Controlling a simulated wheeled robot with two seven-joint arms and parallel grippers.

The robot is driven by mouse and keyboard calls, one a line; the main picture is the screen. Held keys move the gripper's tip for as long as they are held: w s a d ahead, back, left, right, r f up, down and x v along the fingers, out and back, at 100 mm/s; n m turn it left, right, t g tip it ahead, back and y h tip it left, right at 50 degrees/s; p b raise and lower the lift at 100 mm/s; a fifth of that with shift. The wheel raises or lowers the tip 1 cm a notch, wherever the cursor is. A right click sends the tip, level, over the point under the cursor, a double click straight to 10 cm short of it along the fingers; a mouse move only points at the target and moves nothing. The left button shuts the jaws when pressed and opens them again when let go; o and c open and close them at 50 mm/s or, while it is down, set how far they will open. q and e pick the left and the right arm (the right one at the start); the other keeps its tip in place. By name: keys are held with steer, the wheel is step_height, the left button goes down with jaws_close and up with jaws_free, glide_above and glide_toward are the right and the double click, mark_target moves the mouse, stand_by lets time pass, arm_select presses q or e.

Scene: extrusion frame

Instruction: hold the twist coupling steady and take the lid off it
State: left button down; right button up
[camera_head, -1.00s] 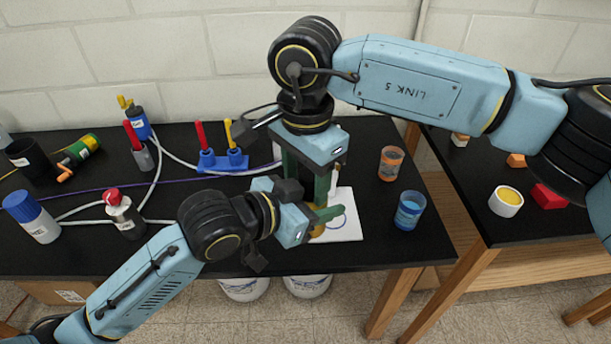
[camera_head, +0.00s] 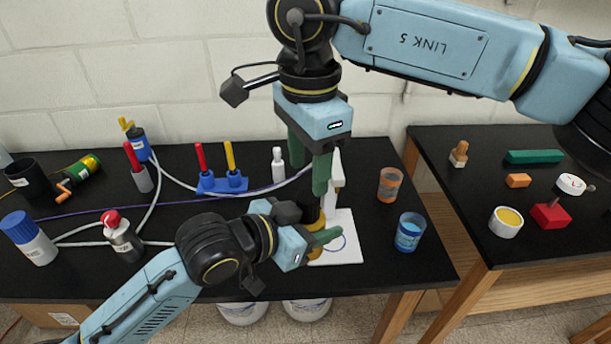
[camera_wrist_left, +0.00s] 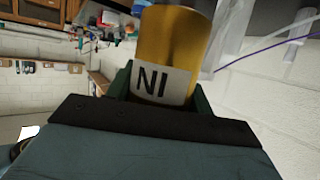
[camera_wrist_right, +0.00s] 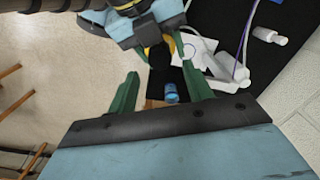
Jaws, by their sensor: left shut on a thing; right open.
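The twist coupling (camera_wrist_left: 175,45) is a gold cylinder with a white label reading NI, held upright. In the head view its gold lower part (camera_head: 316,248) shows above a white board. My left gripper (camera_head: 322,238) is shut on it; its green fingers flank the coupling in the left wrist view (camera_wrist_left: 160,92). A dark part (camera_head: 313,213), which looks like the lid, sits at the coupling's top, partly hidden. My right gripper (camera_head: 310,165) points down above the coupling. Its fingers are apart and empty in the right wrist view (camera_wrist_right: 162,92), where the dark top (camera_wrist_right: 160,57) also shows.
An orange cup (camera_head: 390,184) and a blue cup (camera_head: 409,232) stand right of the white board (camera_head: 345,253). A white bottle (camera_head: 278,165) and a blue stand (camera_head: 222,184) are behind. Cables cross the left of the table. A second bench (camera_head: 460,200) holds small items.

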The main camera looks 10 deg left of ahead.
mark_target(309, 196)
steer(key=shift+f, duration=0.1)
step_height(309, 196, down, 8)
steer(key=shift+r, duration=0.25)
steer(key=shift+c, duration=0.4)
steer(key=c, duration=0.9)
steer(key=n, duration=0.4)
steer(key=shift+r, duration=0.25)
steer(key=shift+r, duration=0.9)
